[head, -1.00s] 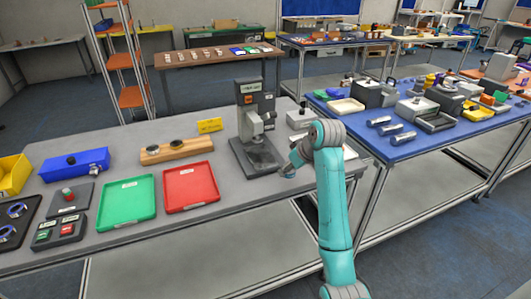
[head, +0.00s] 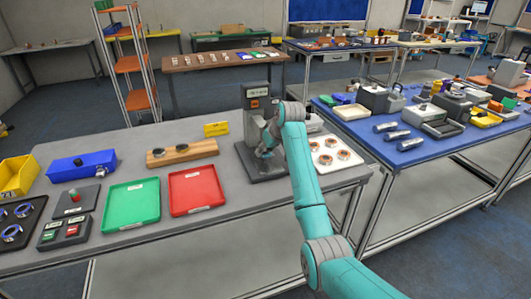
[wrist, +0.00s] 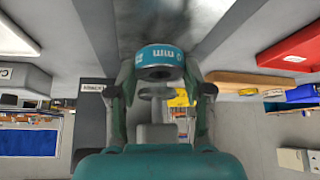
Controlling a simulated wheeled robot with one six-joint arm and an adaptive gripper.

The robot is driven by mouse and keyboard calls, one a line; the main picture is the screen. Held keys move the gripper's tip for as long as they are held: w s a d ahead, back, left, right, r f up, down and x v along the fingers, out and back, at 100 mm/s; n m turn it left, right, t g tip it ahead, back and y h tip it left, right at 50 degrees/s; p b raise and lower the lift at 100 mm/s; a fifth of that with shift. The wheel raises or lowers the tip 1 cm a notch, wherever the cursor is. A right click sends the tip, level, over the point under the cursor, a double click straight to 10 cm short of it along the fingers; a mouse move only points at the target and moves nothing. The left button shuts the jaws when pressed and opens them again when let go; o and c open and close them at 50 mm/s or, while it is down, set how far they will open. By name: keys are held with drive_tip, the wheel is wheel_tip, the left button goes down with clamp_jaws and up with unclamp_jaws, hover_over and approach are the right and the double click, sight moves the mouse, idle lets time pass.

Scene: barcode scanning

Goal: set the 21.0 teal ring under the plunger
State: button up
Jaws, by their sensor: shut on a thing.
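The teal ring (wrist: 160,56) is between the fingers of my gripper (wrist: 161,72) in the wrist view, its printed band reading upside down. My gripper is shut on it. A grey disc, seemingly the plunger's foot (wrist: 155,92), shows just below the ring in this inverted view; I cannot tell their exact gap or alignment. In the head view, my gripper (head: 264,146) is at the front of the grey press (head: 257,102), over its base (head: 245,165). The ring is hidden there by my arm and gripper.
A red tray (head: 220,202) and a green tray (head: 119,221) lie left of the press. A wooden block (head: 207,150) and a yellow sign (head: 216,129) stand behind them. Right of my arm is a white tray (head: 316,168) with several rings. A blue-topped table (head: 375,155) stands beyond.

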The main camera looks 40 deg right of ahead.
drive_tip(key=shift+w+f, duration=0.1)
drive_tip(key=shift+f, duration=0.6)
drive_tip(key=shift+f, duration=0.1)
drive_tip(key=o, duration=1.4)
drive_tip(key=shift+f, duration=0.1)
drive_tip(key=v, duration=1.2)
